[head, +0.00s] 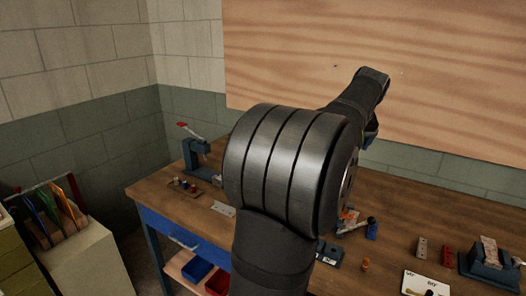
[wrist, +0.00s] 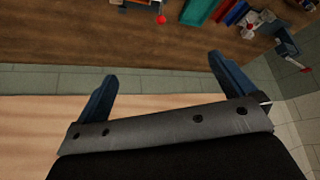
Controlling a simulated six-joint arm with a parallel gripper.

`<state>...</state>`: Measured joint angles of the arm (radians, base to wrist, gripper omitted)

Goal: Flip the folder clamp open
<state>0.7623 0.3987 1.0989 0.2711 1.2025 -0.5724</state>
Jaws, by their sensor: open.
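A blue bench tool with a red-tipped lever (head: 196,150) stands at the bench's far left corner. What looks like the same tool (wrist: 287,45) is at the upper right in the wrist view. A red ball knob (wrist: 161,19) shows at the top of the wrist view, with its mount cut off. I cannot tell which of these belongs to the folder clamp, or whether the clamp is open or shut. My gripper (wrist: 165,85) is open, its two blue fingers wide apart with nothing between them. In the head view my arm hides most of it.
The wooden bench (head: 165,205) holds small parts, a white card (head: 427,283) and a blue-based fixture (head: 489,264) at right. Pale wood (head: 400,80) spans the back. A cabinet with folders (head: 62,210) stands left. My arm blocks the bench's middle.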

